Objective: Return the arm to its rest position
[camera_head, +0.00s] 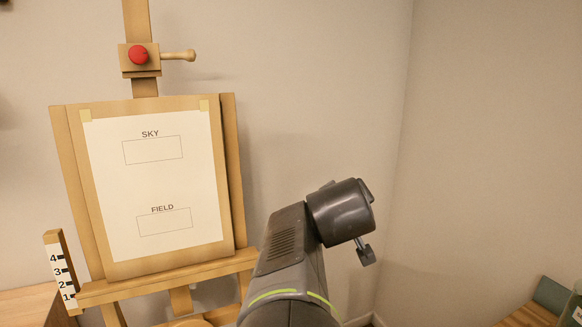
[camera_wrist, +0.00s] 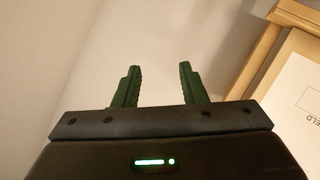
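My arm (camera_head: 285,262) rises from the bottom middle in the head view, with its upper end bent beside the easel. My gripper shows in the wrist view (camera_wrist: 157,84), with its two green fingers apart and nothing between them. It points toward a bare wall. In the head view the fingers are mostly hidden; only a small dark part hangs below the wrist. The wooden easel (camera_head: 241,190) holds a board with a white sheet (camera_head: 155,195) marked SKY and FIELD, each above an empty outlined box. The sheet's corner also shows in the wrist view (camera_wrist: 300,85).
A red knob (camera_head: 138,55) and a wooden peg (camera_head: 178,55) are on the easel's upper clamp. A numbered strip (camera_head: 62,272) stands at the lower left. A wooden surface with a dark green item (camera_head: 551,294) is at the lower right.

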